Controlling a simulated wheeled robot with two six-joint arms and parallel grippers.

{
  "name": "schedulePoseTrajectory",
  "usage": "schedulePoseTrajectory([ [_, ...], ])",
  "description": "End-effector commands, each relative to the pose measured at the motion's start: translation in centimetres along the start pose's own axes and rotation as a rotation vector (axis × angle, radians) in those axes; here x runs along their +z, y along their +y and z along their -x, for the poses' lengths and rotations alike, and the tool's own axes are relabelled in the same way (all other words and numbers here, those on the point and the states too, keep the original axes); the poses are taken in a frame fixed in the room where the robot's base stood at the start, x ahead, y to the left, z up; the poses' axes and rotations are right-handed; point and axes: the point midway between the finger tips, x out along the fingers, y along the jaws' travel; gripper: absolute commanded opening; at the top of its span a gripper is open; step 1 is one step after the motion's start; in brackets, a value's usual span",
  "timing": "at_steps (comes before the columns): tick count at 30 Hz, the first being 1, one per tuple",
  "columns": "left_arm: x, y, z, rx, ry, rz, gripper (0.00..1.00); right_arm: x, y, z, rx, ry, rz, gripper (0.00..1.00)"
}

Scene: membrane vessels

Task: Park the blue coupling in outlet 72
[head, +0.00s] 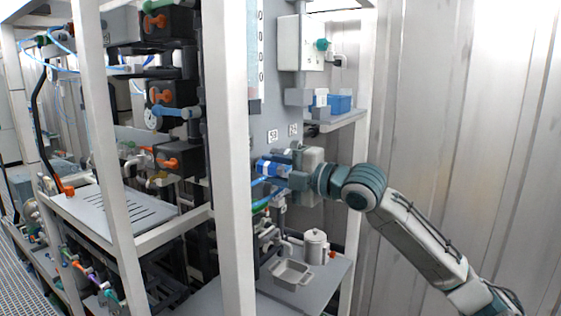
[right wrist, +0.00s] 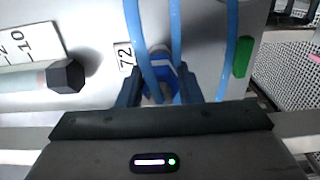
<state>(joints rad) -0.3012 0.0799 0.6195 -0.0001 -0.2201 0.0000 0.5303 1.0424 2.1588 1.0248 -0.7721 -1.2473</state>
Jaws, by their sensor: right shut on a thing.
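The blue coupling (head: 266,168) is held by my right gripper (head: 284,174) in front of the grey panel. In the right wrist view the blue coupling (right wrist: 160,78) sits between the two dark fingers of my right gripper (right wrist: 160,92), which are shut on it. The label 72 (right wrist: 124,57) is on the panel just left of the coupling. Outlet 72 itself is hidden or cannot be told apart behind the coupling, so I cannot tell whether the two touch. My left gripper is out of view.
Blue hoses (right wrist: 176,35) run across the coupling's area. A dark hexagonal fitting (right wrist: 65,76) lies left and a green piece (right wrist: 243,57) right. In the head view, a white frame post (head: 231,160) stands left of the gripper, and a shelf (head: 325,282) with a metal canister (head: 315,247) is below.

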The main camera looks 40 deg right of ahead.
Motion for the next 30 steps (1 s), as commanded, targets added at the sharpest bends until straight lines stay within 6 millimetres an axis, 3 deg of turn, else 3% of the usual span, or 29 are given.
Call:
schedulePoseTrajectory([
  [30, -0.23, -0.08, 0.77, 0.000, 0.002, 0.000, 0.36, 0.04, 0.09, -0.23, -0.002, -0.001, 0.001, 0.00],
])
